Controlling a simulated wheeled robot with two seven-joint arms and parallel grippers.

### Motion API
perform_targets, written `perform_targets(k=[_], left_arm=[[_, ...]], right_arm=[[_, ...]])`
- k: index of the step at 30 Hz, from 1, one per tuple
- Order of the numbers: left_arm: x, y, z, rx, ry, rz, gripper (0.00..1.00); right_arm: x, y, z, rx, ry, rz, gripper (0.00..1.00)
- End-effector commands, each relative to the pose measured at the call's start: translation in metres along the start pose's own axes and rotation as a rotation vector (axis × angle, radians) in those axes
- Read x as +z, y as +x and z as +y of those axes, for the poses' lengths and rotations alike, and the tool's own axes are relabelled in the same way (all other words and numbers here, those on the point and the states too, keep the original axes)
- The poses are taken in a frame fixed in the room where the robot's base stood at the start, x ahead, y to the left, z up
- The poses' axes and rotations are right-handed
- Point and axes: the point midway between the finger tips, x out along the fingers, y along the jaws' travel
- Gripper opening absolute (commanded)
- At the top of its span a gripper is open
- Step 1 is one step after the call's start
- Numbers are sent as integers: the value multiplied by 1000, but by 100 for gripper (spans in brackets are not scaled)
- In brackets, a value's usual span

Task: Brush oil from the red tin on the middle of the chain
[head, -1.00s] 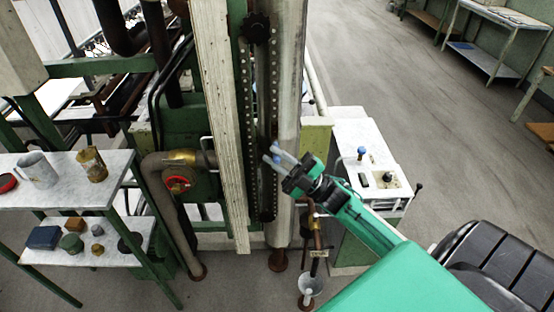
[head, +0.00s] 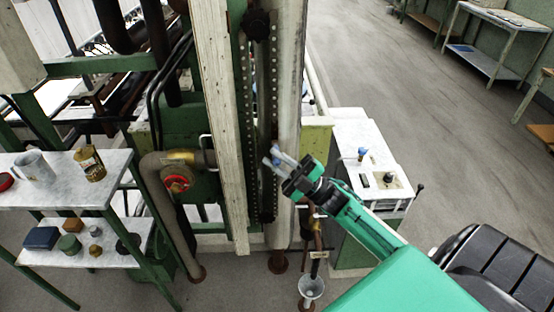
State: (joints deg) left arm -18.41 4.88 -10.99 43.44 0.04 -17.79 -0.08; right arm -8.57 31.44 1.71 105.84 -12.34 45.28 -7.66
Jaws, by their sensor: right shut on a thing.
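I cannot tell whether the brush touches the chain. The red tin (head: 5,181) lies on the upper shelf at the left edge, partly cut off by the frame. My left gripper is out of view.
A mug (head: 36,168) and a brown-yellow can (head: 89,163) stand on the upper shelf (head: 60,197). A red valve wheel (head: 177,181) and a pale upright board (head: 219,120) are left of the chain. A white control cabinet (head: 362,140) stands right of my gripper.

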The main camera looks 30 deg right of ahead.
Motion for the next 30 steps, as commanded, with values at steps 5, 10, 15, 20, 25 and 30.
perform_targets(k=[5,10,15,20,25,30], left_arm=[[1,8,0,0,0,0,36],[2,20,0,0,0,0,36],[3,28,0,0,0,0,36],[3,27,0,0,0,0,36],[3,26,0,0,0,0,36],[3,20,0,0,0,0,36]], right_arm=[[4,-6,-8,0,0,-4,0],[9,-16,-20,-1,1,-4,0],[12,-23,-28,-1,1,-4,0],[12,-22,-28,-1,0,-3,0],[10,-22,-28,0,1,-3,0],[-4,-24,-31,0,2,-3,0]])
